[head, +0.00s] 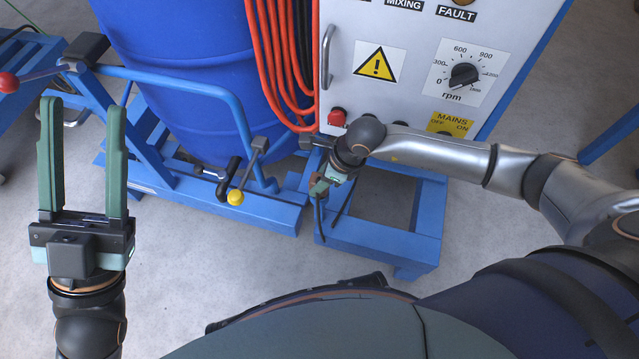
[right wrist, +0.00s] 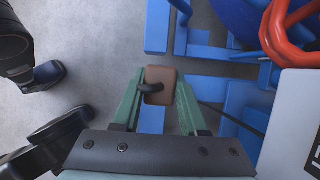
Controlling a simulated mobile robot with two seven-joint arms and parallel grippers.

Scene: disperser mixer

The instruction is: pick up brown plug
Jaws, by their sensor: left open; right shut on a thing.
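The brown plug (right wrist: 161,90) shows in the right wrist view as a small brown block with a dark curved cable or prong on its face. My right gripper (right wrist: 160,84) is shut on it, with one green finger on each side. In the head view my right gripper (head: 322,186) hangs in front of the white control panel's lower edge, above the blue frame. My left gripper (head: 84,104) is open and empty at the left, fingers pointing up the picture.
The white control panel (head: 400,62) carries a dial, a warning sign and switches. Orange cable (head: 268,60) hangs beside a large blue drum (head: 180,75). A blue frame (head: 385,238) and a yellow-knobbed lever (head: 236,197) stand below. Grey floor in front is clear.

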